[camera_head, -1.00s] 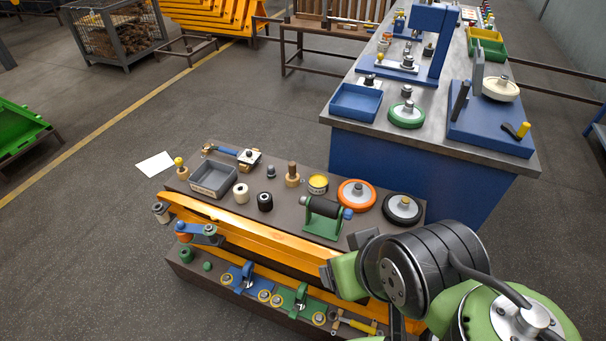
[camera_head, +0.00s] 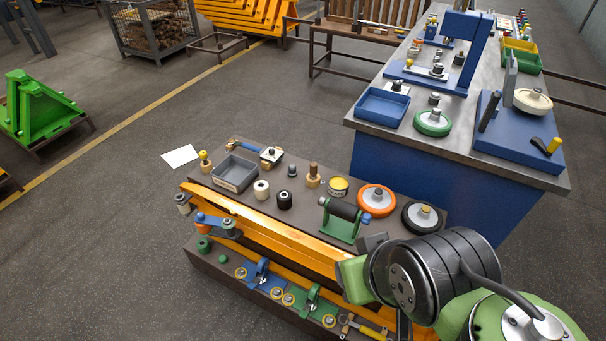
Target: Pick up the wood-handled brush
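No thing in view is plainly a brush. The closest match is a small upright piece with a brown wooden knob and a pale, wider base (camera_head: 313,176), standing mid-table near the yellow-topped tin. A second upright piece with a yellow knob and tan base (camera_head: 205,162) stands at the table's left end. Which of them is the brush, I cannot tell. My arm reaches in from the lower right, its green and dark links over the table's right front. My gripper's fingertips do not show; neither candidate is touched by my arm.
The brown table (camera_head: 370,222) also holds a grey bin (camera_head: 234,173), white and black rollers, a green-framed roller (camera_head: 342,220), an orange wheel (camera_head: 377,199) and a black wheel (camera_head: 423,217). An orange beam (camera_head: 262,232) runs along its front. A blue workbench (camera_head: 430,185) stands behind right.

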